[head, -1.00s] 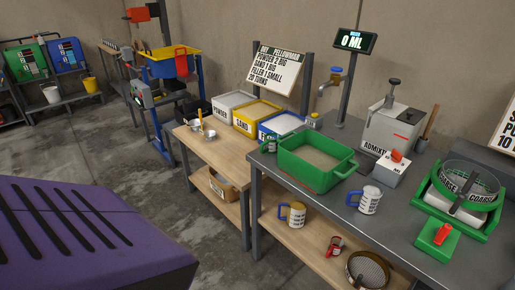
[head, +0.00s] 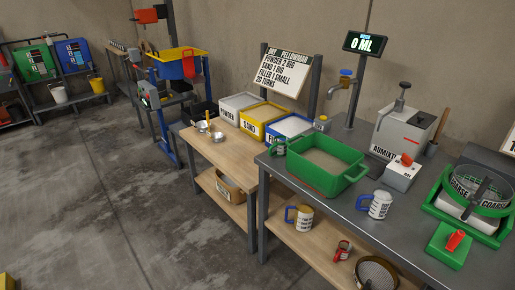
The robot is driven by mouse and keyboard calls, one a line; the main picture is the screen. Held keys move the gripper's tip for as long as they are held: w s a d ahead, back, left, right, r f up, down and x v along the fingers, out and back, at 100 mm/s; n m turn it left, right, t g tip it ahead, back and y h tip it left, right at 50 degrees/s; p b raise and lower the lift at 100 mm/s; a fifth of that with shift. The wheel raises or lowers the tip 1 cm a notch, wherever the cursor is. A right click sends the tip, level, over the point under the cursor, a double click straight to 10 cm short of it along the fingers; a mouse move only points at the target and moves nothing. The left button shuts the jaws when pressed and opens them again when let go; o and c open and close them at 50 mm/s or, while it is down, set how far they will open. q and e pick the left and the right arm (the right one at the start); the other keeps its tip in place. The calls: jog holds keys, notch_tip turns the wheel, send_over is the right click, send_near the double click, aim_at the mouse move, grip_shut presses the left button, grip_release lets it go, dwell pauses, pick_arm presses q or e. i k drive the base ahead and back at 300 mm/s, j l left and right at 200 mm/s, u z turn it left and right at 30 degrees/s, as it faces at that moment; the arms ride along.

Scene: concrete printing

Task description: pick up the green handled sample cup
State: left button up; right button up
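A small cup with green on it (head: 279,147) stands on the grey workbench (head: 400,225), at the left corner of the green tub (head: 325,180). It looks like the green handled sample cup, but it is too small to make out its handle clearly. A larger white mug with a blue handle (head: 380,205) stands on the same bench, right of the tub. A mug with a blue handle (head: 303,217) and a red cup (head: 343,250) are on the shelf below. Neither of my grippers is in view.
A wooden table (head: 215,150) with white, yellow and blue bins adjoins the bench on the left. A tap (head: 345,80), an admix machine (head: 403,130) and a green-rimmed sieve (head: 480,190) stand along the bench. The concrete floor (head: 110,200) at left is open.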

aim_at(279, 146)
jog(key=i+j+z, duration=0.15)
jog(key=z, duration=0.3)
jog(key=j+z, duration=0.35)
jog(key=z, duration=0.15)
jog(key=i+j+z, duration=0.2)
jog(key=j, duration=0.35)
jog(key=j+z, duration=0.2)
jog(key=j, duration=0.3)
jog(key=j+z, duration=0.1)
jog(key=j, duration=1)
jog(key=j+z, duration=0.1)
jog(key=j, duration=1.05)
jog(key=k, duration=0.05)
